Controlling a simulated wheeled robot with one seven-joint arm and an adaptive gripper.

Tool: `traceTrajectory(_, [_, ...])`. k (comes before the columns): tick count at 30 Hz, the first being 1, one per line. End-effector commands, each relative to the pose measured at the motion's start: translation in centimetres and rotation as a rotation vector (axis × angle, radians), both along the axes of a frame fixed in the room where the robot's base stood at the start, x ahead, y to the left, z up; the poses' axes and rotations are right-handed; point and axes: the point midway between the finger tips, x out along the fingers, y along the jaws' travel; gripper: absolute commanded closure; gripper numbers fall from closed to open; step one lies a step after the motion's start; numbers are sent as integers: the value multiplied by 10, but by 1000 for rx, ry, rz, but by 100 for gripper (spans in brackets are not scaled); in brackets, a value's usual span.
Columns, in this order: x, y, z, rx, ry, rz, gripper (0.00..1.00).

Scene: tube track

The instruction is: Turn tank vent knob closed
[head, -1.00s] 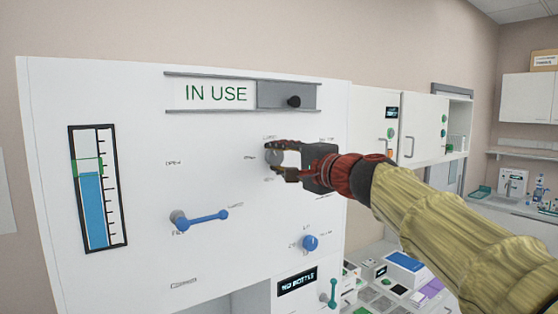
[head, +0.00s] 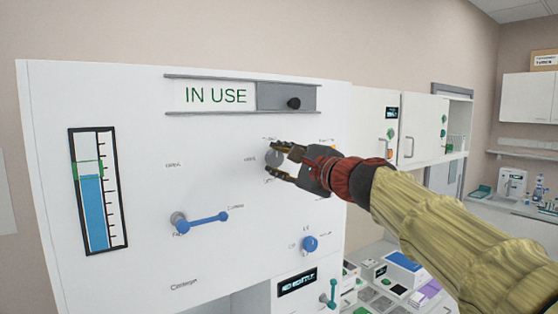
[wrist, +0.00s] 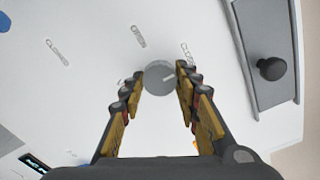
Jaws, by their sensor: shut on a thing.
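The grey round vent knob (head: 272,158) is on the white tank panel (head: 140,130), below the IN USE sign. My gripper (head: 276,161) reaches it from the right, with one finger above and one below it. In the wrist view the knob (wrist: 157,80) sits between my two yellow-and-black fingers (wrist: 160,74), which are shut on its sides. A pale pointer mark on its face points right and slightly up in that view.
A blue lever (head: 205,220) and a blue knob (head: 310,243) are lower on the panel. A grey slider with a black knob (head: 293,103) is above. A blue level gauge (head: 94,200) is at left. White cabinets (head: 420,128) and a cluttered counter are at right.

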Motion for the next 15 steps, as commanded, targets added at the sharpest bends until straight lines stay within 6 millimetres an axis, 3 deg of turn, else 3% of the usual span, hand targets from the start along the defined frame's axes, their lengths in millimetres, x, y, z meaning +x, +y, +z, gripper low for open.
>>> traceTrajectory(10, [1,0,-3,1,4,0,93])
traceTrajectory(11, [1,0,-3,1,4,0,66])
traceTrajectory(15, [1,0,-2,1,4,0,58])
